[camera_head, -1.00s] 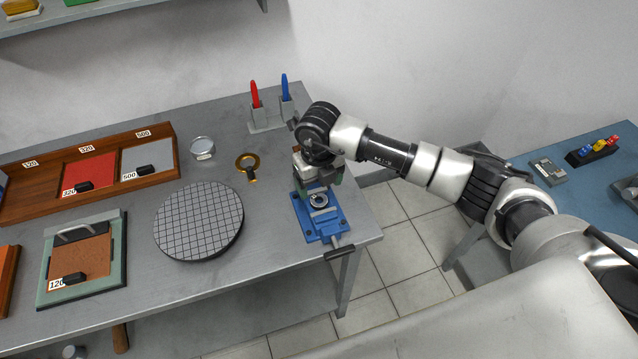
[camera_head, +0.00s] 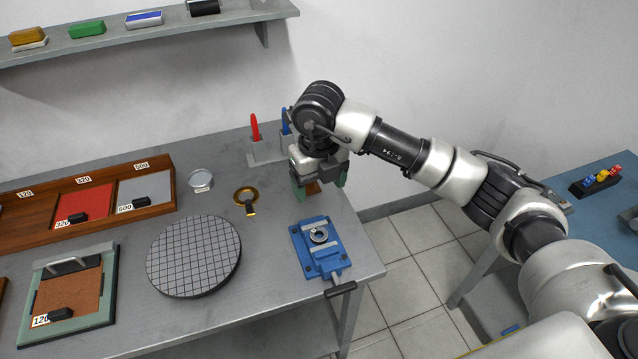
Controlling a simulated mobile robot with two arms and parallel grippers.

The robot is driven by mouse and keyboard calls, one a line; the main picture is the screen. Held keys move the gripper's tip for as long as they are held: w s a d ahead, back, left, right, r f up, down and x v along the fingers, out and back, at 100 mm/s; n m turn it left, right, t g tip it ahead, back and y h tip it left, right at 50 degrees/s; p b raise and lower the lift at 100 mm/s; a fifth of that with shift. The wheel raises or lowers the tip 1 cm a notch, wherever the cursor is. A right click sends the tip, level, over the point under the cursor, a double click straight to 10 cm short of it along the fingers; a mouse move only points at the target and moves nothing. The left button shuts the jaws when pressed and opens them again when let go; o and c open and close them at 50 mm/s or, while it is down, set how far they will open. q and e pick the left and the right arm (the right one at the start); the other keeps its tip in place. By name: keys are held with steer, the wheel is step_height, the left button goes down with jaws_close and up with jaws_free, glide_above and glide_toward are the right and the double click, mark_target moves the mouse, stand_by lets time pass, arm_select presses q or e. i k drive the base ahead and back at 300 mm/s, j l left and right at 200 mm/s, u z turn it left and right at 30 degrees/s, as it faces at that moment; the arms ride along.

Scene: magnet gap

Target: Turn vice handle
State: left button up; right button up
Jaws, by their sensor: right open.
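A blue vice (camera_head: 318,246) sits on the grey table near its right front corner. A round metal ring-shaped part lies on top of it. The vice handle (camera_head: 341,289), a dark bar on a short grey screw, sticks out at the vice's front, past the table edge. My right gripper (camera_head: 322,188) is open, pointing down above the table behind the vice, apart from both vice and handle. A small brownish patch shows between its fingers; I cannot tell what it is. My left gripper is not in view.
A round gridded plate (camera_head: 194,256), a brass ring tool (camera_head: 246,198) and a glass jar (camera_head: 201,180) lie left of the vice. Red and blue handled tools stand in a holder (camera_head: 264,152) behind. A blue table (camera_head: 596,214) is at right, with floor between.

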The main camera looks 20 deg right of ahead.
mark_target(340, 289)
steer(key=z, duration=0.75)
